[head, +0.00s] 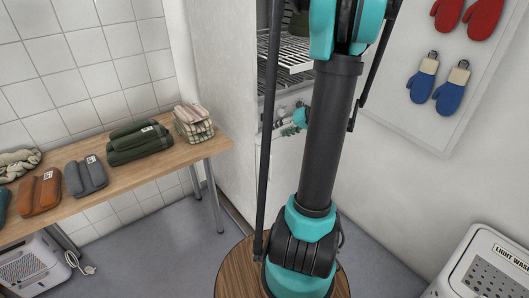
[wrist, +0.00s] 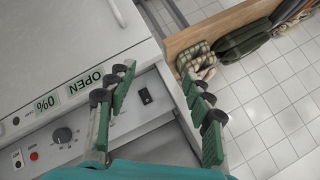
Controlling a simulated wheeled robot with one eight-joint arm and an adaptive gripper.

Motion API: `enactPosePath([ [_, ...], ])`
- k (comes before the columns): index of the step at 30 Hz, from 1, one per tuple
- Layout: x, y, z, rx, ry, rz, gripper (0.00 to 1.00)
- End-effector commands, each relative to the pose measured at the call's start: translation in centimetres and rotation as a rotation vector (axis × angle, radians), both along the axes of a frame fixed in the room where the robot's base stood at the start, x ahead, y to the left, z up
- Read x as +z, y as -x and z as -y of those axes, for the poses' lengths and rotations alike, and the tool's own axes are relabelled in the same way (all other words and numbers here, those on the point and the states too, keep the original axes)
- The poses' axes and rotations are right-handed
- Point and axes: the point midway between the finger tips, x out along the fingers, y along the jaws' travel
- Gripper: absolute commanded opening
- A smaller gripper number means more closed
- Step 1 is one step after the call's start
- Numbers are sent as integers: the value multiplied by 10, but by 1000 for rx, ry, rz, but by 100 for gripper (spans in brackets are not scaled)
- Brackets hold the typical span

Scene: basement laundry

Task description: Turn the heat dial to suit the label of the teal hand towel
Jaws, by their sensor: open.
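The heat dial (wrist: 62,135) looks to be the dark round knob on the light control panel, low at the left of the wrist view. A ring of marks surrounds it, too small to read. My gripper (wrist: 157,78) is open and empty, its fingers spread over the panel's edge, with the dial to the left of them. In the head view my arm hides most of the gripper. A teal folded cloth (head: 3,206), perhaps the teal hand towel, is cut off at the left edge. No label on it can be seen.
The panel also has "OPEN" (wrist: 86,82) and "0%" (wrist: 45,103) displays, a black switch (wrist: 145,96) and a red button (wrist: 34,156). A wooden bench (head: 140,172) holds folded cloths, including orange (head: 40,192), grey (head: 85,177) and green (head: 137,143). A "LIGHT WASH" bin (head: 480,270) stands at lower right.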

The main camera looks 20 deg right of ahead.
Motion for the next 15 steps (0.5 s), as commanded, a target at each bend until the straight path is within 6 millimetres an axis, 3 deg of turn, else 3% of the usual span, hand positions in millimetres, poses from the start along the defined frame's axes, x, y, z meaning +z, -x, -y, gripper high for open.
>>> enactPosePath([
  [15, -17, 56, -73, 33, 146, -164, 52],
])
